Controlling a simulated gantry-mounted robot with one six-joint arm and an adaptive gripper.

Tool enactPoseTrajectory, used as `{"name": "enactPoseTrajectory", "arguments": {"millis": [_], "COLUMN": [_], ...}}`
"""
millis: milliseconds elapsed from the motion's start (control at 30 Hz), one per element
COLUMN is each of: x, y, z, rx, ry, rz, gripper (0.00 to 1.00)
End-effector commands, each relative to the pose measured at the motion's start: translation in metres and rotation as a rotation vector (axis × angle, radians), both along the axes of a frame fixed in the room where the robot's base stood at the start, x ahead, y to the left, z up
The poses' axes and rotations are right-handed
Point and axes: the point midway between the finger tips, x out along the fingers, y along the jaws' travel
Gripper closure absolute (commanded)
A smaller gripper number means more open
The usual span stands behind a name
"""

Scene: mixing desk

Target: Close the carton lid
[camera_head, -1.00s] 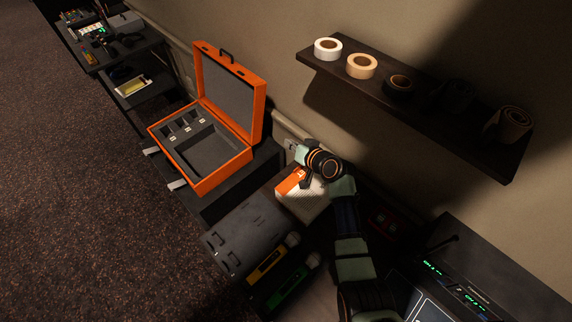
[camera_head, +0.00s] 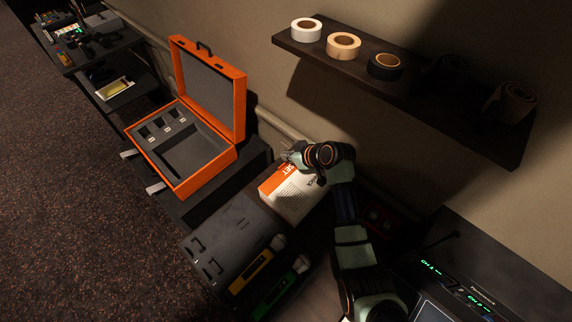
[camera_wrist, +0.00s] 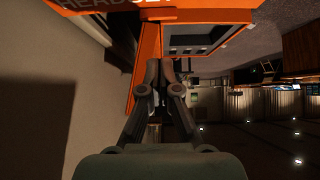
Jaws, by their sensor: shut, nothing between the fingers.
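My gripper (camera_head: 288,156) is at the carton's back edge, against the wall side, shut and empty. In the wrist view my gripper (camera_wrist: 160,68) has its fingers together, and an orange printed part of the carton (camera_wrist: 88,4) shows at the top edge. Whether the fingers touch the carton is unclear.
An open orange case (camera_head: 207,166) with grey foam stands left of the carton. A grey box (camera_head: 232,240) and yellow and green microphone items lie in front. A shelf (camera_head: 420,100) with tape rolls juts from the wall above right.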

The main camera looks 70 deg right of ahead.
Motion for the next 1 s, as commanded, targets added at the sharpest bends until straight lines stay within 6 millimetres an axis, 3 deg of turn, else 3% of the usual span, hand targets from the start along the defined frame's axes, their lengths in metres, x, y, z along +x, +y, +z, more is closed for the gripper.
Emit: {"name": "enactPoseTrajectory", "arguments": {"millis": [100,300,700,867,1000], "x": [0.008,0.008,0.008,0.01,0.011], "y": [-0.002,-0.003,-0.003,-0.003,-0.003], "z": [-0.023,-0.044,-0.048,-0.066,-0.065], "rx": [0.002,-0.001,0.0,0.001,0.0], "ry": [0.002,0.0,0.0,0.0,0.0], "rz": [0.0,-0.001,0.0,-0.001,0.0], "gripper": [1.0,1.0,1.0,1.0,1.0]}}
